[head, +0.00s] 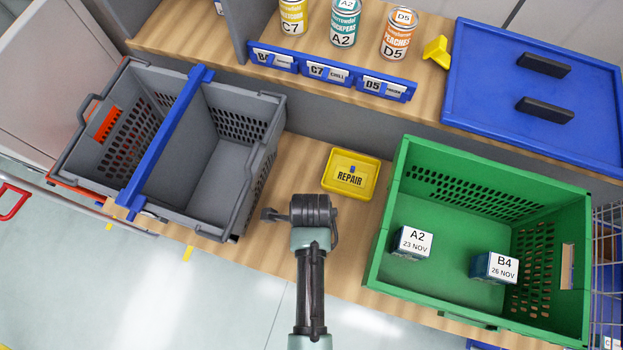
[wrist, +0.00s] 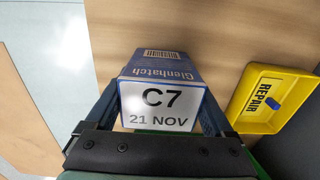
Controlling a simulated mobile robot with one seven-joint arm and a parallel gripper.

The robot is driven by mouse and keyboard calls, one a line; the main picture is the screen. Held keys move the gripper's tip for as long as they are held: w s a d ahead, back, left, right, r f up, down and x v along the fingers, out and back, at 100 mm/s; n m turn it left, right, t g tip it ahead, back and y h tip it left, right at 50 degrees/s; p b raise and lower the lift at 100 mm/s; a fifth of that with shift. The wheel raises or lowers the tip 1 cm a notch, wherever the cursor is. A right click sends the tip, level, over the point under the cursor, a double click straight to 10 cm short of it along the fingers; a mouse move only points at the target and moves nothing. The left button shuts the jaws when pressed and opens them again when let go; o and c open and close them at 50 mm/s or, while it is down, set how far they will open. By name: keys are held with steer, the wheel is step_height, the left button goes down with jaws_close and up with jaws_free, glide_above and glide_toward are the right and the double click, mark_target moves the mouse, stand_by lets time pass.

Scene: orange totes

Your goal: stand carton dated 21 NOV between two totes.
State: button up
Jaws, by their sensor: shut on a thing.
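The carton marked C7, 21 NOV (wrist: 160,105) is between the fingers of my gripper (wrist: 162,92) in the wrist view. Its white label faces the camera and a blue side reading Glenhatch shows. In the head view my gripper (head: 300,213) is over the wooden bench, between the grey tote (head: 222,165) on the left and the green tote (head: 405,185) on the right. The carton is hidden beneath my gripper there. I cannot tell whether it touches the bench.
A yellow REPAIR tray (head: 351,195) lies just behind my gripper. The green tote holds cartons A2 (head: 412,243) and B4 (head: 494,268). A blue bar (head: 172,130) crosses the grey tote. Cans and a blue lid (head: 490,60) are on the shelf behind.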

steer(key=shift+f, duration=0.55)
steer(key=shift+f, duration=0.1)
steer(key=o, duration=1.4)
